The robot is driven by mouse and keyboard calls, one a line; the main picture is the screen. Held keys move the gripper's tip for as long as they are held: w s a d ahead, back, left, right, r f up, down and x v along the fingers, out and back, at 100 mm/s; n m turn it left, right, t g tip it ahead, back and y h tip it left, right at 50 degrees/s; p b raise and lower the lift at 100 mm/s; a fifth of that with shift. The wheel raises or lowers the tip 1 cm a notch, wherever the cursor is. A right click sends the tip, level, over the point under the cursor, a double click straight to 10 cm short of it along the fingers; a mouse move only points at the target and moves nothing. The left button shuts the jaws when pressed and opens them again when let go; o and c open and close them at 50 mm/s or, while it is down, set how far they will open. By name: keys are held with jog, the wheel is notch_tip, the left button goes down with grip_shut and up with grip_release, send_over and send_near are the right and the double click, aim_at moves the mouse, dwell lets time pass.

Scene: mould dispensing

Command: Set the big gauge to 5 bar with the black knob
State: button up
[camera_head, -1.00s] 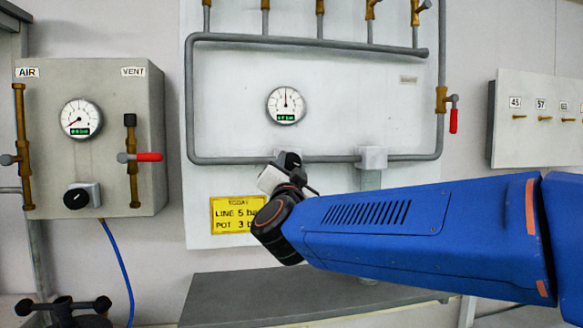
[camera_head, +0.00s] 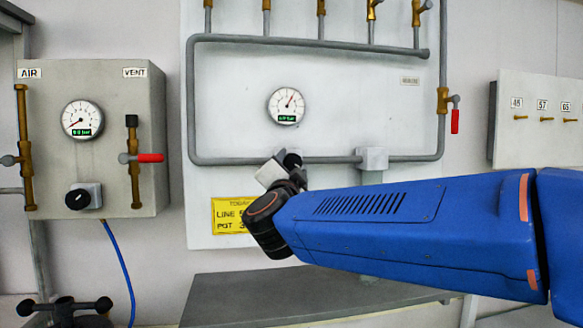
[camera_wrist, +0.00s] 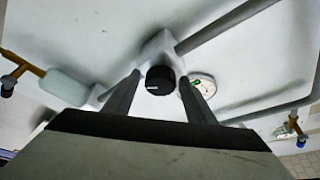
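The round white gauge (camera_head: 286,106) is on the white wall panel. Its needle points up and a little right; its small green digits are too blurred to read surely. The black knob (camera_head: 292,160) sits below it on the lower grey pipe. In the wrist view the knob (camera_wrist: 160,80) faces me on its pale block. My gripper (camera_wrist: 159,84) is open, with one finger on each side of the knob and a visible gap on both sides. In the head view my gripper (camera_head: 284,172) is at the knob, partly hiding it.
A grey box (camera_head: 115,170) at left carries a second gauge (camera_head: 83,119), another black knob (camera_head: 78,199) and a red-handled valve (camera_head: 150,158). A yellow sign (camera_head: 226,232) is partly hidden by my arm. Another red-handled valve (camera_head: 455,120) is at right. A dark shelf (camera_head: 235,292) lies below.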

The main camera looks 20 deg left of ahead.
jog(key=shift+s, duration=0.1)
jog(key=v, duration=1.7)
jog(key=shift+f, duration=0.15)
jog(key=w+d+f+n+g+y, duration=0.2)
jog(key=w+d+n+g+y, duration=0.15)
jog(key=w+d+n, duration=0.45)
jog(key=d+f+n+g, duration=0.1)
jog(key=d+f+g, duration=0.3)
jog(key=d+f, duration=0.9)
jog(key=s+d+f+g+h, duration=0.2)
jog(key=s+d+f+h, duration=0.1)
jog(key=s+d+f, duration=0.4)
jog(key=s+d+f+m+g+h, duration=0.1)
jog(key=s+d+f+g+h, duration=0.2)
jog(key=s+d+f, duration=0.4)
jog(key=s+d+f+m+g+h, duration=0.1)
jog(key=s+d+f+g+h, duration=0.2)
jog(key=s+d+f, duration=0.4)
jog(key=d, duration=0.9)
jog(key=shift+f, duration=0.3)
jog(key=shift+d, duration=0.1)
dwell(0.5)
